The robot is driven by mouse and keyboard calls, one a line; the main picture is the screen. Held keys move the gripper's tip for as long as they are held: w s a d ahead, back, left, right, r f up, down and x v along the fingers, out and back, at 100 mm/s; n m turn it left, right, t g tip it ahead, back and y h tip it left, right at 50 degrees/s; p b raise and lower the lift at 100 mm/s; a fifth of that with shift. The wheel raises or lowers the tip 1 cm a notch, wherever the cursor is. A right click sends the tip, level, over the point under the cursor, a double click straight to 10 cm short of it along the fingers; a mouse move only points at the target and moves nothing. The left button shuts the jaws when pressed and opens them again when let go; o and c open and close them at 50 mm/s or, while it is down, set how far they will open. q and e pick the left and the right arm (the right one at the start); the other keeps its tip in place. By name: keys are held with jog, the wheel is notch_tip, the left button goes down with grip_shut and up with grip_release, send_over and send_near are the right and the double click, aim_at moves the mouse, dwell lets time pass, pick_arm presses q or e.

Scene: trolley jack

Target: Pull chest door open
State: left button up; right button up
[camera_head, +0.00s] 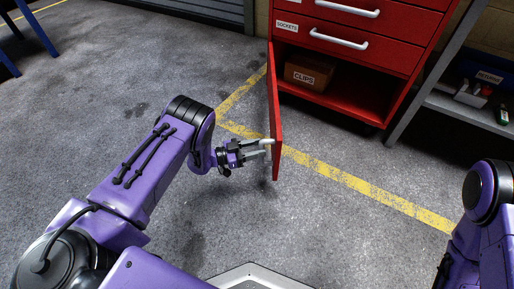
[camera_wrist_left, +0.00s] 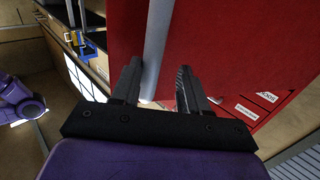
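The red chest (camera_head: 345,85) stands at the top right. Its door (camera_head: 274,112) is swung open and seen nearly edge-on, baring the lower compartment. My left gripper (camera_head: 266,147) is beside the door's near end, on its left. In the left wrist view, the pale bar handle (camera_wrist_left: 158,40) runs between the two fingers of my left gripper (camera_wrist_left: 158,75), in front of the red door panel (camera_wrist_left: 225,40). The fingers are apart, with a gap on each side of the bar. My right arm shows at the right edge; its gripper is out of view.
A cardboard box (camera_head: 308,74) labelled CLIPS sits inside the compartment. Closed drawers with pale handles are above it. A grey shelf (camera_head: 470,110) with small items stands to the right. Yellow lines (camera_head: 365,187) mark the concrete floor, which is clear around the door.

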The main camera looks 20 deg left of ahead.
pick_arm(q)
jog(key=s+a, duration=0.2)
jog(key=a, duration=1)
jog(key=shift+s, duration=0.15)
dwell(0.3)
dwell(0.4)
